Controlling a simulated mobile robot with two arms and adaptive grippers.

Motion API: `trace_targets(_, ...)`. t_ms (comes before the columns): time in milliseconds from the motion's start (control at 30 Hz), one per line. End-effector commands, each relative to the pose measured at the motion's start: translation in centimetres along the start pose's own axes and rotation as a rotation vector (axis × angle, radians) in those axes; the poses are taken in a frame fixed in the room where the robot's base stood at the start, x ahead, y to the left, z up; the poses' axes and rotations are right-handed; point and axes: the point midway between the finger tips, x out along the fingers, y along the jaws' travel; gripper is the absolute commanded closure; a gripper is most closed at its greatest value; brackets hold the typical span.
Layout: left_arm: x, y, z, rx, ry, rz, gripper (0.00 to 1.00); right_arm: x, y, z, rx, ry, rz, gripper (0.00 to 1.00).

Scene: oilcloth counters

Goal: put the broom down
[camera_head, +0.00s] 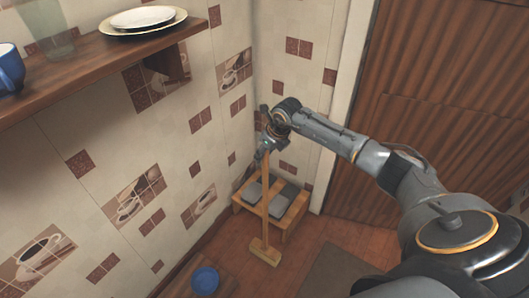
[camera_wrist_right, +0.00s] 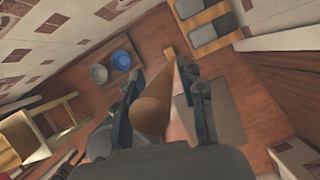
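The wooden broom (camera_head: 265,205) stands nearly upright, its long handle in front of a small low shelf stand. Its block-like head (camera_head: 265,252) appears to rest on the floor. My right gripper (camera_head: 265,146) is at the upper end of the handle. In the right wrist view the handle (camera_wrist_right: 158,105) runs away from the camera between the two fingers of this gripper (camera_wrist_right: 163,88). The fingers are spread, with a gap showing beside the handle, so the gripper looks open around it. My left gripper is not in view.
The stand (camera_head: 292,221) with grey items is against the tiled corner. A blue bowl (camera_head: 205,281) sits low at the front; a grey bowl (camera_wrist_right: 99,74) is beside it in the wrist view. A wall shelf (camera_head: 95,60) holds plates. A wooden door (camera_head: 440,100) is at right.

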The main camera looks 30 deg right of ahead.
Motion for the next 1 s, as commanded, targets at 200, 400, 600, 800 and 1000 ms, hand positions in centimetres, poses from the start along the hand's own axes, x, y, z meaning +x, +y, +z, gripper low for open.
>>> trace_targets(200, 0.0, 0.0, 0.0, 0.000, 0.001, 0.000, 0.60, 0.0, 0.0, 0.0, 0.000, 0.000, 0.000, 0.56)
trace_targets(400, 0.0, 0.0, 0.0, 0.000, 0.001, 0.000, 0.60, -0.9, -0.1, 0.1, -0.002, -0.002, -0.001, 0.56)
trace_targets(600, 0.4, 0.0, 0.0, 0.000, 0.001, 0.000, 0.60, -4.6, -0.1, 0.1, -0.003, -0.003, -0.004, 0.56)
trace_targets(800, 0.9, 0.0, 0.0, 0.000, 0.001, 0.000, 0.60, -8.8, -0.1, 0.1, -0.002, -0.003, -0.003, 0.56)
trace_targets(1000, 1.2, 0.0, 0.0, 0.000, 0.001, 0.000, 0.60, -11.5, -0.1, 0.1, 0.000, -0.001, -0.001, 0.56)
